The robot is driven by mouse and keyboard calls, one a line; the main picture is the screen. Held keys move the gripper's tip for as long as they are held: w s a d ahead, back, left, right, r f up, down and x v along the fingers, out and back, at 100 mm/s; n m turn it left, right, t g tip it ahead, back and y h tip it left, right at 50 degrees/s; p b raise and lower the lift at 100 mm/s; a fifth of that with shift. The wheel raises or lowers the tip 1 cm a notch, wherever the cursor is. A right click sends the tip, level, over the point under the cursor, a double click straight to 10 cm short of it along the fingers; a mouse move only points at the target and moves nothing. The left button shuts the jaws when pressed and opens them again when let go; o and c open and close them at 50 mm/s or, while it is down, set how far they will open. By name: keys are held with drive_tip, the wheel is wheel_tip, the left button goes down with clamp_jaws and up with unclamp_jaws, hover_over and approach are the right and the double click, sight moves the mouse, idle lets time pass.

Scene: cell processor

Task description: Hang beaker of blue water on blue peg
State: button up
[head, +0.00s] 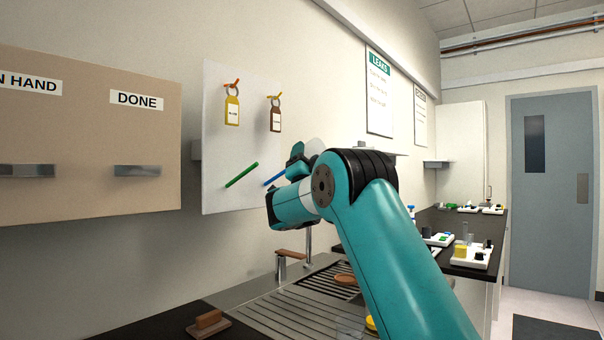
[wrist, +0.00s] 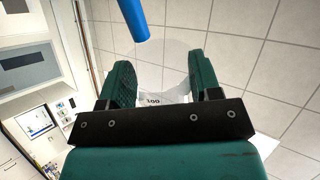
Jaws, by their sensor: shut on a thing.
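My gripper (head: 297,160) is raised in front of the white pegboard, just right of the blue peg (head: 274,179). In the wrist view its two green fingers (wrist: 160,62) are shut on a clear beaker (wrist: 165,97), with a "100" mark showing between them. In the head view a pale, see-through part of the beaker (head: 314,148) shows beside the gripper. No blue water can be made out. The blue peg (wrist: 133,20) comes down from the top in the wrist view, its end overlapping the beaker's faint outline. I cannot tell whether it is inside or touching.
A green peg (head: 242,175) sticks out left of the blue one. A yellow tag (head: 232,110) and a brown tag (head: 276,118) hang above. A tan board (head: 90,140) is at left. Below are a tap (head: 308,240) and a ribbed drainboard (head: 290,312).

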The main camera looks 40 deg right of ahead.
drive_tip(key=shift+s+f, duration=0.1)
drive_tip(key=shift+f, duration=0.1)
drive_tip(key=shift+s+a+f+b, duration=0.15)
drive_tip(key=shift+f+b, duration=0.25)
drive_tip(key=shift+b, duration=0.45)
drive_tip(key=shift+w+a+f+b, duration=0.1)
drive_tip(key=shift+w+f+b, duration=0.15)
drive_tip(key=shift+w, duration=0.55)
drive_tip(key=shift+w+a+f+b, duration=0.1)
drive_tip(key=shift+w+f+b, duration=0.1)
drive_tip(key=shift+w, duration=0.55)
drive_tip(key=shift+w+f, duration=0.15)
drive_tip(key=shift+w, duration=0.05)
drive_tip(key=shift+w+a+f, duration=0.1)
drive_tip(key=shift+w+f, duration=0.05)
drive_tip(key=shift+w, duration=0.25)
drive_tip(key=shift+w+a+f+b, duration=0.1)
drive_tip(key=shift+w+f+b, duration=0.3)
drive_tip(key=shift+w, duration=0.4)
drive_tip(key=shift+w+a+f+b, duration=0.1)
drive_tip(key=shift+w+f+b, duration=0.25)
drive_tip(key=shift+w, duration=0.45)
